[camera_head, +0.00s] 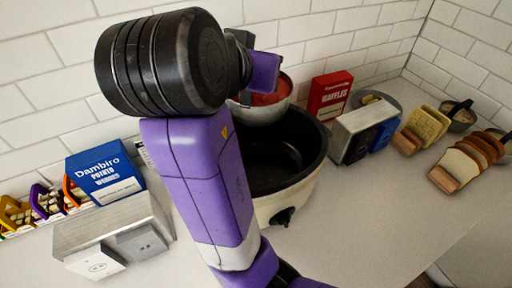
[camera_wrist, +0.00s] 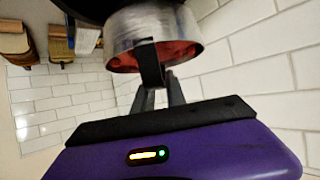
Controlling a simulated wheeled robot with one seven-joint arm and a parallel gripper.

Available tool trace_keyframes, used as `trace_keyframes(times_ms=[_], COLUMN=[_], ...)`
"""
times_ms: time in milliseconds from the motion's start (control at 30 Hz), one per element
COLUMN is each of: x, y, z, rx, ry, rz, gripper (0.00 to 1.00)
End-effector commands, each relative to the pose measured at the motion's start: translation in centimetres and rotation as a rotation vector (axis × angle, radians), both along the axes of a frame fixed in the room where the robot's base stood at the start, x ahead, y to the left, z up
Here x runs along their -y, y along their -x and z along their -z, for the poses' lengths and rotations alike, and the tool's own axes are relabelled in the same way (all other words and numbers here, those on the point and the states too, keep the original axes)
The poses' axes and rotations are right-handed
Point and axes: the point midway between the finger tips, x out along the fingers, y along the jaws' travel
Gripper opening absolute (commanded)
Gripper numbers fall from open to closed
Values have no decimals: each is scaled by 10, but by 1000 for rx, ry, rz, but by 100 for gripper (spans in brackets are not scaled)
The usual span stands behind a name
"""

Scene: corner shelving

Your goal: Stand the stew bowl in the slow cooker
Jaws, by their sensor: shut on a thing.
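The stew bowl (camera_head: 270,103) is a metal bowl with red stew inside, behind my arm in the head view. In the wrist view the bowl (camera_wrist: 128,30) hangs at the fingertips of my gripper (camera_wrist: 158,88), which is shut on its rim. The gripper's fingers are mostly hidden behind my arm in the head view. The slow cooker (camera_head: 309,161) is cream outside with a black, empty-looking inside and a dark knob in front. The bowl is at the cooker's back rim, seeming above it; the gap between them cannot be told.
A metal box (camera_head: 352,132) and a red waffles box (camera_head: 330,95) stand right of the cooker. Bread racks (camera_head: 459,167) are farther right. A blue potato wedges box (camera_head: 104,172) and a metal holder (camera_head: 110,232) are at left. The tiled wall (camera_head: 300,25) is close behind. The front counter is clear.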

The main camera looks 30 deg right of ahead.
Motion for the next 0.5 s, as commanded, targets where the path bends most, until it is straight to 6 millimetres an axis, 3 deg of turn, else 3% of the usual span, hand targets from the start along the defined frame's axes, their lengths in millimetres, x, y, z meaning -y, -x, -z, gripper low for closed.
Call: trace_keyframes(times_ms=[500], x=[0], y=[1], z=[115], rx=[-4], ry=[5], rz=[-1], gripper=[0])
